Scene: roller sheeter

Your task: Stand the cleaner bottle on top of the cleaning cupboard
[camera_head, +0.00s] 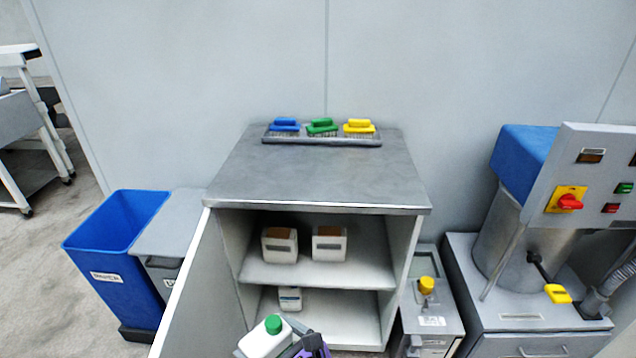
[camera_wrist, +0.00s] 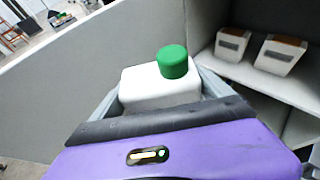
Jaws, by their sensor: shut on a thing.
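The cleaner bottle (camera_head: 265,339) is white with a green cap. My gripper (camera_head: 298,347) is shut on it and holds it in front of the open cupboard, below the level of its top. In the wrist view the bottle (camera_wrist: 160,86) stands up between the fingers of my gripper (camera_wrist: 165,105), cap upward; its lower part is hidden. The cleaning cupboard (camera_head: 310,175) has a bare grey top except for a rack of brushes at the back. Its door (camera_head: 187,290) stands open on the left.
Blue, green and yellow brushes (camera_head: 322,127) sit on a rack at the top's back edge. Two white boxes (camera_head: 279,245) stand on the upper shelf, and a white container (camera_head: 290,299) on the lower. A blue bin (camera_head: 115,250) is left, machinery (camera_head: 540,250) right.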

